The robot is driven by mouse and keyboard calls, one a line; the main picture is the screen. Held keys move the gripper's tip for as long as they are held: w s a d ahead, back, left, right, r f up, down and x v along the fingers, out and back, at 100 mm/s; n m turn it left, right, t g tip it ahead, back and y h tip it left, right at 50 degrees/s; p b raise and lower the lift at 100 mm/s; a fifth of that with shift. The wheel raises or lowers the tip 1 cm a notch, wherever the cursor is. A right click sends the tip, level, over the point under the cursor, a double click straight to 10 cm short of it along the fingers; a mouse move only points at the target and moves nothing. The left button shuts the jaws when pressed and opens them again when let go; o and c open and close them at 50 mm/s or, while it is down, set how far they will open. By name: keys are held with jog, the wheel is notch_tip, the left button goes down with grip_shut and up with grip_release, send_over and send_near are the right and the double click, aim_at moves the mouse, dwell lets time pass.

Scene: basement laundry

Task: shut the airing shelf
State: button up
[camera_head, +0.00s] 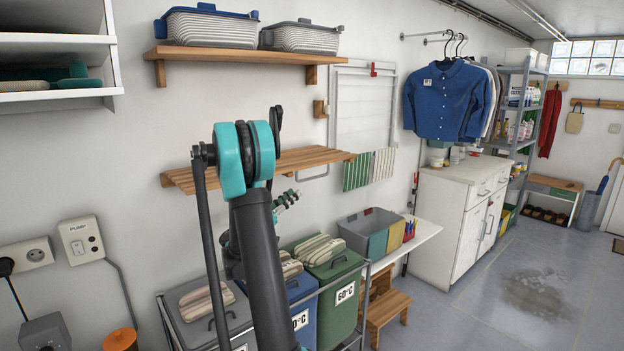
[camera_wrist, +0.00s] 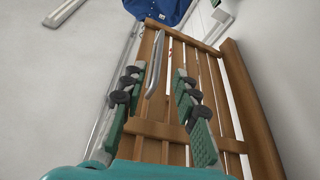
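The airing shelf (camera_head: 300,158) is a slatted wooden board standing out from the wall, roughly level, below the upper wooden shelf. A grey metal bar handle (camera_wrist: 157,66) shows between and beyond my fingers in the wrist view, against the slats (camera_wrist: 205,80). The handle's lower loop also shows under the shelf in the head view (camera_head: 312,177). My gripper (camera_wrist: 158,75) is open, with a finger on each side of the handle line; I cannot tell if either touches it. In the head view my gripper (camera_head: 286,199) is just below the shelf, partly hidden by my arm.
An upper shelf (camera_head: 240,56) carries two baskets. A wooden block (camera_head: 320,109) is on the wall above the airing shelf. A white wall frame with a red piece (camera_head: 374,69) and striped cloths (camera_head: 358,172) are to the right. Lidded bins (camera_head: 335,285) stand below.

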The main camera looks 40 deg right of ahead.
aim_at(314, 177)
jog(key=x, duration=1.2)
jog(key=shift+f, duration=0.1)
jog(key=shift+c, duration=0.5)
grip_shut()
